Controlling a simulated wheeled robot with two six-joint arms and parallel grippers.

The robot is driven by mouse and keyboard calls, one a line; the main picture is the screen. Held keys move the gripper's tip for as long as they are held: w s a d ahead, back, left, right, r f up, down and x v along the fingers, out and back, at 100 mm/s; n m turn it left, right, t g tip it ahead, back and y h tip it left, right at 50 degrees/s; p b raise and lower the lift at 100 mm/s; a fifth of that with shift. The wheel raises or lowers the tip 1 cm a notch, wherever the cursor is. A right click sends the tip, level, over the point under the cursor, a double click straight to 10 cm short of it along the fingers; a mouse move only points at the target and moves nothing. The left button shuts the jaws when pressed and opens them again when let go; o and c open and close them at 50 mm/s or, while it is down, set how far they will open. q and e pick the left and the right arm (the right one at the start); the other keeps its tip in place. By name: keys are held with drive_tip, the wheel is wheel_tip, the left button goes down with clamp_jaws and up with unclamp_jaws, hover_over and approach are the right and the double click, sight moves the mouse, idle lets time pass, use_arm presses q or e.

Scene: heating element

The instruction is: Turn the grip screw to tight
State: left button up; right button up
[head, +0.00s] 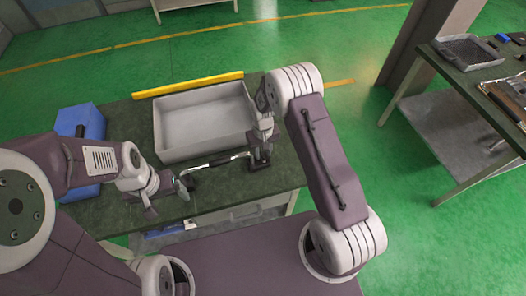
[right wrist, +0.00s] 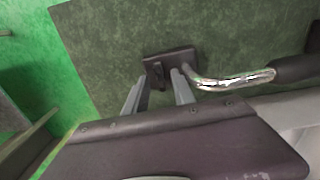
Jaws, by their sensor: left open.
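The heating element's bent chrome tube (right wrist: 235,81) with its dark sleeve (right wrist: 293,69) runs to a dark block (right wrist: 181,57) in the right wrist view. In the head view the tube (head: 238,155) lies along the front of the grey tray, its left end near my left gripper. My left gripper (head: 170,196) is open over the table. My right gripper (right wrist: 160,77) has its two fingers on either side of a small dark part at the block, perhaps the grip screw. I cannot tell whether the fingers touch it. In the head view my right gripper (head: 262,143) is above the block (head: 260,159).
A grey tray (head: 159,140) stands on the dark table (head: 120,118) behind the tube. A yellow bar (head: 188,85) lies behind the tray, and a blue box (head: 83,118) stands at the left. A second table (head: 450,85) with trays and tools is at the far right.

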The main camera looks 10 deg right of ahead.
drive_tip(key=shift+s+f, duration=0.1)
drive_tip(key=shift+f, duration=0.25)
drive_tip(key=shift+c, duration=0.9)
clamp_jaws()
